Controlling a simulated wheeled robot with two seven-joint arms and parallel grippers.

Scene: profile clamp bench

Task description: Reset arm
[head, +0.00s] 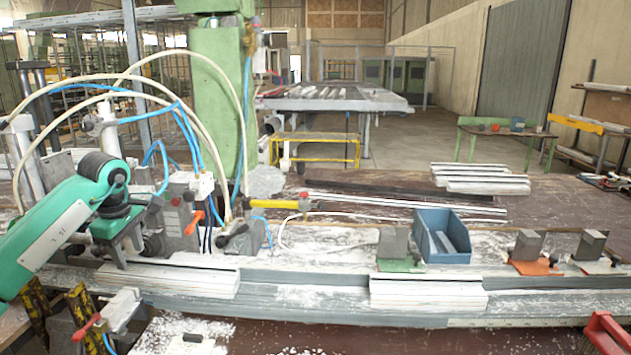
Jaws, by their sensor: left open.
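My left arm (52,232) comes in from the left, teal with black joints. Its gripper (122,260) points down at the left of the bench, its fingers apart. The gripper is just above and behind the left end of a white profile block (190,280) on the bench's front rail. I see nothing held between the fingers, though the dark clutter behind makes the tips hard to read. My right gripper is not in this view.
A second white profile block (428,292) lies on the grey front rail (310,290). Hoses and a clamp machine (190,205) crowd the left.

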